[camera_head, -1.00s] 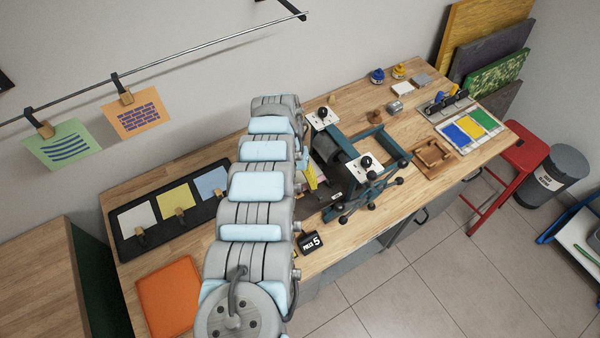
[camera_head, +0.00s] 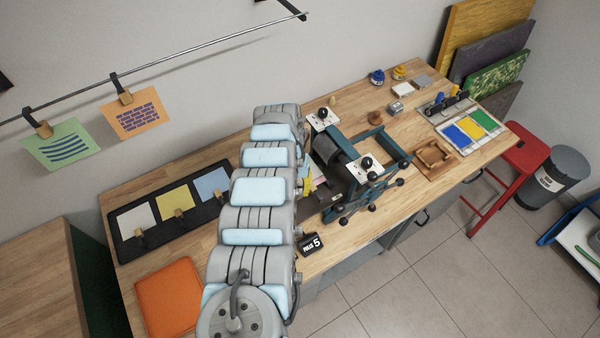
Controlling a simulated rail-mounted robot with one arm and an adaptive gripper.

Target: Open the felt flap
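The teal press (camera_head: 378,138) with its dark roller (camera_head: 327,148) stands in the middle of the bench. Its bed reaches left, partly behind my arm. A small pinkish and yellow patch (camera_head: 309,184) shows between my arm and the press; I cannot tell whether it is the felt flap or something on the bed. No felt flap can be made out clearly. My arm reaches from the bottom of the view up to the left side of the press. My gripper is hidden behind the arm, so its fingers do not show.
A black tray (camera_head: 157,211) with white, yellow and blue cards lies left of my arm, above an orange pad (camera_head: 168,297). A black "PULLS 5" counter (camera_head: 309,244) stands at the bench's front edge. A wooden frame (camera_head: 431,158) and colour tray (camera_head: 469,133) lie right.

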